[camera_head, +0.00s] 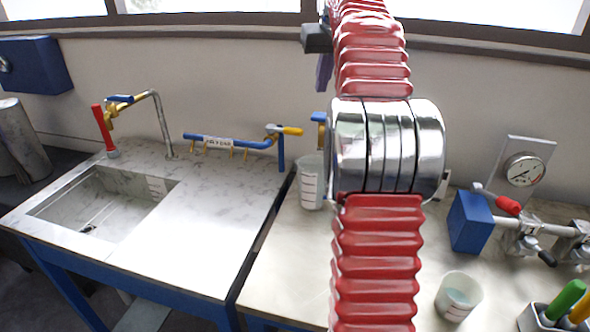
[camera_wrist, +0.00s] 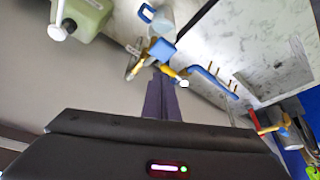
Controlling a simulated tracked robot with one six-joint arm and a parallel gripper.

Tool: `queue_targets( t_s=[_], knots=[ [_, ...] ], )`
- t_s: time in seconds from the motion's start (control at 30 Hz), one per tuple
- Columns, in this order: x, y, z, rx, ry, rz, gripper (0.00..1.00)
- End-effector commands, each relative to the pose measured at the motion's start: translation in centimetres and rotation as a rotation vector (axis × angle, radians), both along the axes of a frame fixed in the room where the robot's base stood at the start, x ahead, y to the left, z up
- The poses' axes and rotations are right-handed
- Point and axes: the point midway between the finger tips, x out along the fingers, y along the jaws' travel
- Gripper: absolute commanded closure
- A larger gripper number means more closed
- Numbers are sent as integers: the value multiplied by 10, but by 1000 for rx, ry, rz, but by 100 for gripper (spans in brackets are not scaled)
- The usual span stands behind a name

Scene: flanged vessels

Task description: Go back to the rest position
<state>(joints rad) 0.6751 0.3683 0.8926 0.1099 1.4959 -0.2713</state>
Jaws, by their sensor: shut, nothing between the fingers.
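My gripper (camera_head: 324,70) shows in the head view as a small purple finger under a dark grey block, in front of the back wall and left of my red ribbed arm. The arm, with its silver joint rings, rises through the right-centre of the view and hides part of the bench. In the wrist view my gripper (camera_wrist: 161,98) has its purple fingers together, with nothing between them. They point toward the wall side of the bench and appear clear of the blue pipe fitting.
A sink (camera_head: 100,205) and a blue pipe (camera_head: 235,143) with a yellow handle are left. A beaker (camera_head: 311,182) stands beside my arm; a cup (camera_head: 458,296) is right. A gauge (camera_head: 524,170) and red-handled valve (camera_head: 508,207) are far right. A green container (camera_wrist: 82,14) shows in the wrist view.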

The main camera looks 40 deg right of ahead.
Motion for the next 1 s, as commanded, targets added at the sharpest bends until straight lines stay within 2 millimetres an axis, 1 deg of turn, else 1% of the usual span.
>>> queue_targets(
  t_s=[0.27, 0.37, 0.43, 0.57, 0.73, 0.87, 1.0],
  knots=[
    [0, 2, 0, 0, 0, 1, 100],
    [0, 10, 1, -2, -2, 7, 100],
    [0, 21, 2, -2, -3, 15, 100],
    [-3, 53, 2, -5, -8, 36, 100],
    [-12, 102, -3, -8, -14, 71, 100],
    [-23, 139, -9, -10, -21, 97, 100],
    [-39, 177, -20, -11, -27, 127, 100]
  ],
)
